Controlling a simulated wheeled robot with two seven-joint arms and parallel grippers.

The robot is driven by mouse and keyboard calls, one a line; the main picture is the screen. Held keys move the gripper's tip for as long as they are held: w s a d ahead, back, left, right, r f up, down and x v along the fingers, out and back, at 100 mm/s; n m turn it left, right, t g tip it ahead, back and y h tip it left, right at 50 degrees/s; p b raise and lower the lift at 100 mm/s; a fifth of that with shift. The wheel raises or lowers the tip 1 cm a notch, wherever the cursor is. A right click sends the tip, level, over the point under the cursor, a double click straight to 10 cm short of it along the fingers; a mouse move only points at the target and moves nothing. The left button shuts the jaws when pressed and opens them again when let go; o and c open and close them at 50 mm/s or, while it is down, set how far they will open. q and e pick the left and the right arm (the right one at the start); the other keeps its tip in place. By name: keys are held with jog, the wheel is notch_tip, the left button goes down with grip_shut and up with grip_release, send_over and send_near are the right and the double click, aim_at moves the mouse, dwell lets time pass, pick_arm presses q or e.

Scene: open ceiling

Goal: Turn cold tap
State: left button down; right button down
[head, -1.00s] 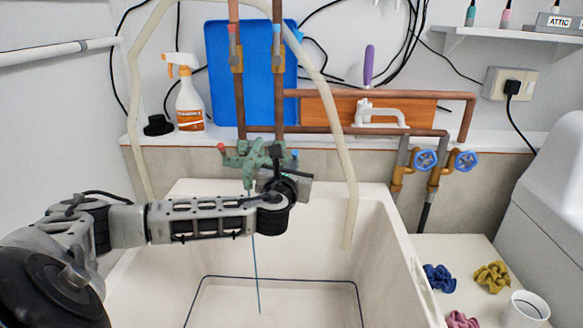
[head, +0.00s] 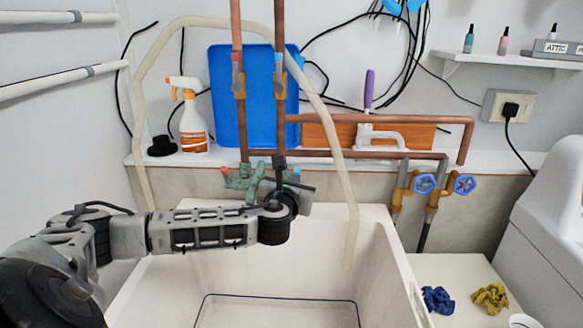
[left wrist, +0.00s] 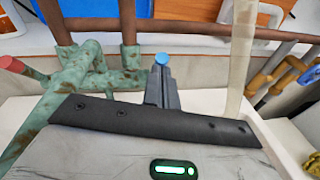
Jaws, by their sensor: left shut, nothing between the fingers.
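A weathered green mixer tap (head: 243,183) stands at the back of the sink, below the copper pipes. It has a red cap (head: 224,170) on its left and a blue cap (head: 296,172) on its right. My left gripper (head: 280,162) is shut and empty at the tap's right side, hiding part of it. In the left wrist view the shut fingers (left wrist: 161,77) point at the blue cap (left wrist: 162,60), which shows just past their tips. I cannot tell whether they touch. The green tap body (left wrist: 80,70) lies left of them. My right gripper is out of view.
A pale hose (head: 335,130) arches over the tap into the white sink (head: 385,265). Two blue valve wheels (head: 425,184) are at the right. A spray bottle (head: 193,120) stands on the ledge. Cloths (head: 438,300) lie right of the sink.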

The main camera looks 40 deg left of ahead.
pick_arm(q)
jog(key=s+d+r, duration=0.8)
jog(key=s+r, duration=0.2)
jog(key=r, duration=0.1)
jog(key=shift+d+r+t, duration=0.3)
jog(key=shift+d+r, duration=0.05)
